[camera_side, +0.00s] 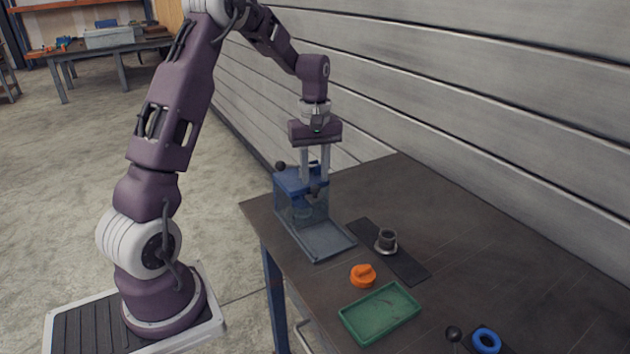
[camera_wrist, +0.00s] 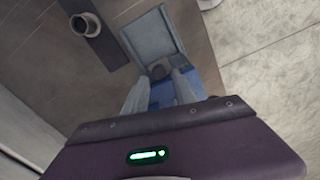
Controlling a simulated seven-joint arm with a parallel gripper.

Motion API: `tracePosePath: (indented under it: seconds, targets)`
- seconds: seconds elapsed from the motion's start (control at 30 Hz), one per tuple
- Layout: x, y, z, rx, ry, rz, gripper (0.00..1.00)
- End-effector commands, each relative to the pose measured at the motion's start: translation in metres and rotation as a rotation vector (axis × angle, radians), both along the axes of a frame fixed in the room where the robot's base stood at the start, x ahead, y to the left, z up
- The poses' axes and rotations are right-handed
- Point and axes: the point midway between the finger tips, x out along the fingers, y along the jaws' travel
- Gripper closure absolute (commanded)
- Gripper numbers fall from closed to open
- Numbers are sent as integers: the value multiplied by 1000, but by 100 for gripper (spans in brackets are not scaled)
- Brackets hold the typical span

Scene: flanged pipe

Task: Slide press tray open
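The blue press (camera_side: 287,181) with a clear-sided body stands at the table's left edge. A flat grey tray (camera_side: 327,241) with a raised rim extends from its front; it also shows in the wrist view (camera_wrist: 155,38). One dark round knob (camera_side: 280,166) is at the press's upper left, and another (camera_side: 315,192) is at its front. My gripper (camera_side: 315,182) points down over the press top, its two fingers apart. In the wrist view, a dark knob (camera_wrist: 158,72) shows in the gap between the fingertips (camera_wrist: 159,77); I cannot tell if they touch it.
A flanged pipe (camera_side: 386,241) stands on a dark strip (camera_side: 412,268) right of the tray. An orange part (camera_side: 363,275), a green tray (camera_side: 380,314), a blue ring (camera_side: 486,341) and a black ball-topped part (camera_side: 453,333) are nearer. The back right tabletop is clear; a panelled wall (camera_side: 450,90) rises behind.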

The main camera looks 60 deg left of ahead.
Motion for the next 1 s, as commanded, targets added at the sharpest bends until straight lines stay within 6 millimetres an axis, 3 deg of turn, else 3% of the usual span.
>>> tracePosePath:
  seconds: [0.17, 0.43, 0.6, 1.0]
  targets:
    - [-1, 0, -23, 0, 2, -2, 68]
    - [0, -1, -25, 1, -1, -3, 68]
    - [0, -1, -25, 1, -1, -3, 100]
    - [0, -1, -25, 1, -1, -3, 100]
